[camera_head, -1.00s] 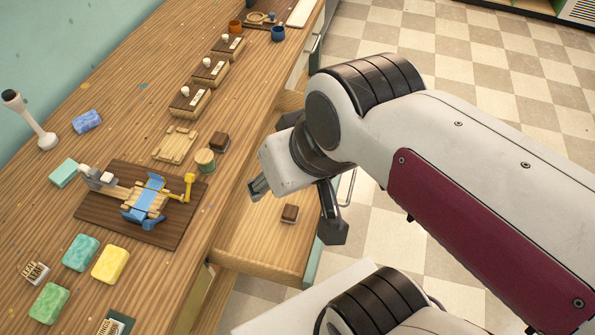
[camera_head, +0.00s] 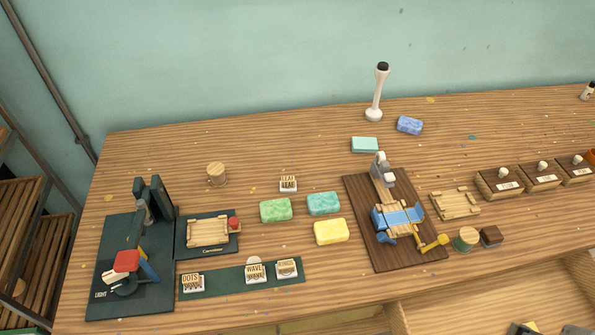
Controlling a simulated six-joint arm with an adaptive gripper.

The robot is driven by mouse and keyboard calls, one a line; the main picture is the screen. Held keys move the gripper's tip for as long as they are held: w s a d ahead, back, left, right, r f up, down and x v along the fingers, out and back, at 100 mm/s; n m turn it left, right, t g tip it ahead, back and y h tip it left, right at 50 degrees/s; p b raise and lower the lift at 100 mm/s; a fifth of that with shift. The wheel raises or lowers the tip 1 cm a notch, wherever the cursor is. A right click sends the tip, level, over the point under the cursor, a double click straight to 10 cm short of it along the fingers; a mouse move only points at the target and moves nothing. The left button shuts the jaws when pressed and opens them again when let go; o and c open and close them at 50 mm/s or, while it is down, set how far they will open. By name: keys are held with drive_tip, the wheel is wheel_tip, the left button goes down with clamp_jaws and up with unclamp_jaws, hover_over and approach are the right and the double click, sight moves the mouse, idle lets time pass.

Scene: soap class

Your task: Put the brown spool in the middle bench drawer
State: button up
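The open bench drawer (camera_head: 470,303) shows at the lower right, its wooden floor cut off by the picture's edge. I cannot tell from this view alone whether it is the middle one. My gripper (camera_head: 548,329) barely shows at the bottom right edge, over the drawer; two dark finger parts stand apart. No spool is visible between them. A dark brown block-like piece (camera_head: 491,237) stands on the bench above the drawer, beside a round wooden piece with a green base (camera_head: 467,239). I cannot tell whether either is the brown spool. The brown piece seen earlier in the drawer is out of view.
A brown board with a blue clamp (camera_head: 407,250) stands left of the drawer. Soap bars (camera_head: 331,231), stamps (camera_head: 256,273) and a green press (camera_head: 130,270) fill the bench's left and middle. Small knobbed boxes (camera_head: 500,183) stand at the right. A white stand (camera_head: 376,92) rises at the back.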

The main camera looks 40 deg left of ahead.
drive_tip(key=w+a+m+g+y, duration=0.2)
drive_tip(key=w+a+m+y, duration=0.15)
drive_tip(key=a, duration=1.15)
drive_tip(key=w+a+f+m+g+y, duration=0.15)
drive_tip(key=w+a+y, duration=0.3)
drive_tip(key=a, duration=0.95)
drive_tip(key=w+a+m+g+y, duration=0.2)
drive_tip(key=w+a+m+y, duration=0.15)
drive_tip(key=a, duration=1.15)
drive_tip(key=w+a+f+m+y, duration=0.2)
drive_tip(key=a+f+m, duration=0.55)
drive_tip(key=a, duration=0.65)
drive_tip(key=m+t, duration=0.2)
drive_tip(key=m, duration=0.2)
approach(221, 175)
drive_tip(key=x, duration=0.3)
drive_tip(key=shift+x, duration=1.25)
drive_tip(key=shift+a, duration=0.15)
